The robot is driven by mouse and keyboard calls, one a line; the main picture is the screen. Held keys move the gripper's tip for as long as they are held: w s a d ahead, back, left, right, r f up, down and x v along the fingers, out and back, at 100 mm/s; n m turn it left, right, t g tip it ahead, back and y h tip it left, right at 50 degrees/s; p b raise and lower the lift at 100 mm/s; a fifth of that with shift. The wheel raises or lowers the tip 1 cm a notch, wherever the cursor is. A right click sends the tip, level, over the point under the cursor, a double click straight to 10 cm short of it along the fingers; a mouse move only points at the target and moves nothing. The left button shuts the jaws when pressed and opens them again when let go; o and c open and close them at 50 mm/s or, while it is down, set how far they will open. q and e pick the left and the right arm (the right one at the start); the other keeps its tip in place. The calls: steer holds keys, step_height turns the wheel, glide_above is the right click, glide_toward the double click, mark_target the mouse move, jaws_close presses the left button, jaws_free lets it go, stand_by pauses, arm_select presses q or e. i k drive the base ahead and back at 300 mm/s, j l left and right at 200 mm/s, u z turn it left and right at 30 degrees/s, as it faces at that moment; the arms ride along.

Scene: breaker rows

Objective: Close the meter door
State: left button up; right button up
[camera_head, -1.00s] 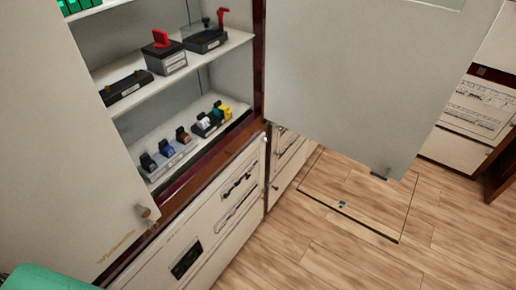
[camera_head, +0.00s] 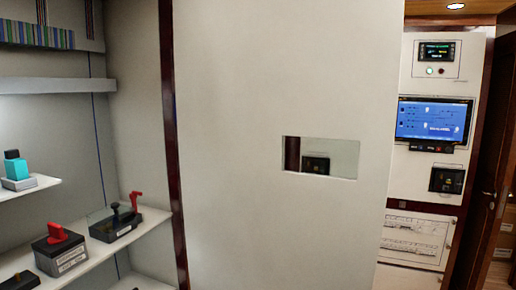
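A tall white door (camera_head: 240,120) with a small rectangular window (camera_head: 320,157) fills the middle of the view. I take it to be the meter door, though no label shows on it. It stands open beside the dark red cabinet post (camera_head: 172,130), with the cabinet interior exposed on the left. Its lower edge and any handle are out of view. Neither of my grippers is in view.
Shelves on the left hold a red-handled switch block (camera_head: 60,250), a black switch base with a red lever (camera_head: 116,222) and a teal switch (camera_head: 15,170). Behind the door, a wall panel carries a blue screen (camera_head: 433,119). A brown door (camera_head: 490,190) stands far right.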

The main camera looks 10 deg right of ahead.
mark_target(249, 75)
steer(key=i+l+u, duration=0.4)
steer(key=l, duration=0.2)
steer(key=i+l+u, duration=0.1)
steer(key=l+u, duration=0.3)
steer(key=l, duration=0.2)
steer(key=l+u, duration=0.45)
steer(key=l, duration=0.3)
steer(key=l+u, duration=0.4)
steer(key=l, duration=0.35)
steer(key=k+l+u, duration=0.1)
steer(key=l+u, duration=0.3)
steer(key=l, duration=0.3)
steer(key=k+l+u, duration=0.2)
steer(key=l+u, duration=0.2)
steer(key=l, duration=0.3)
